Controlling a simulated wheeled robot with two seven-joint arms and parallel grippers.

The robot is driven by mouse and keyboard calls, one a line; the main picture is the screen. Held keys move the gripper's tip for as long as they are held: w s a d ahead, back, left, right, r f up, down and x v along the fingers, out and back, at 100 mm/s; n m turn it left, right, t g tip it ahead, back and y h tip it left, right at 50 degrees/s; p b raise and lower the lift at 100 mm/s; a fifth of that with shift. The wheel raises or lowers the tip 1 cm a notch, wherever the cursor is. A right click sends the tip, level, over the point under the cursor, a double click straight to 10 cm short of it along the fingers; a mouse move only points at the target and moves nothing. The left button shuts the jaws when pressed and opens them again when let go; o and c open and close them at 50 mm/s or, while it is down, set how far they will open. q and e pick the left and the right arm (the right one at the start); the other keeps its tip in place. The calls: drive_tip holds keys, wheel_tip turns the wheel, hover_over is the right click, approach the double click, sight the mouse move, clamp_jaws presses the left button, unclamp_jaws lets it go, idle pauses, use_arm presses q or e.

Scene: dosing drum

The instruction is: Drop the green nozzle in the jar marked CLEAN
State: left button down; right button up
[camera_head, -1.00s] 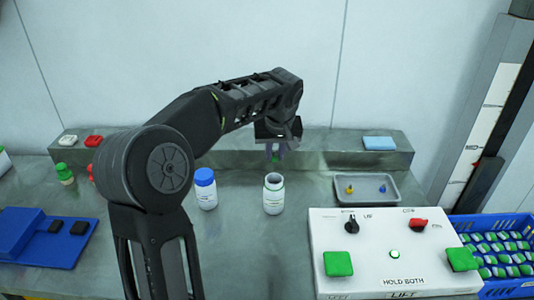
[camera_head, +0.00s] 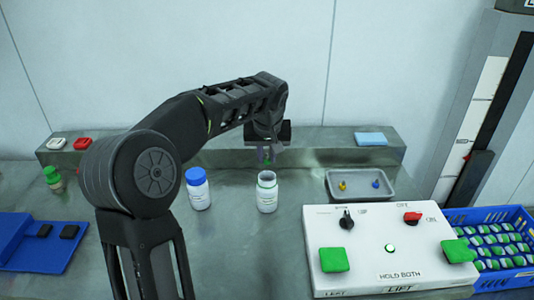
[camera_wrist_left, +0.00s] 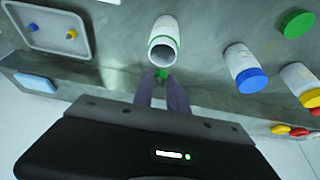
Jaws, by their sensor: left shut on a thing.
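My left gripper (camera_head: 266,157) is shut on the small green nozzle (camera_head: 267,160), pointing down above and just behind an open white jar (camera_head: 267,197) with a green neck ring. In the left wrist view the green nozzle (camera_wrist_left: 162,74) shows between the fingertips (camera_wrist_left: 163,80), close to the mouth of the open jar (camera_wrist_left: 163,42). The nozzle is outside the jar. A white bottle with a blue cap (camera_head: 198,189) stands left of the open jar. The label words are too small to read. My right gripper is not in view.
A grey tray (camera_head: 333,195) with a yellow and a blue nozzle lies to the right. A white control box (camera_head: 370,250) with green pads stands in front of it. A blue crate (camera_head: 508,288) is at the far right. A raised ledge (camera_head: 325,150) runs behind.

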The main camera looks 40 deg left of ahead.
sight(267, 160)
use_arm(q)
drive_tip(key=shift+f+b, duration=1.3)
drive_tip(key=shift+f, duration=0.8)
drive_tip(key=c, duration=0.7)
unclamp_jaws()
drive_tip(key=shift+c, duration=0.2)
drive_tip(key=shift+r, duration=0.1)
wheel_tip(267, 160, up, 8)
drive_tip(key=p, duration=0.6)
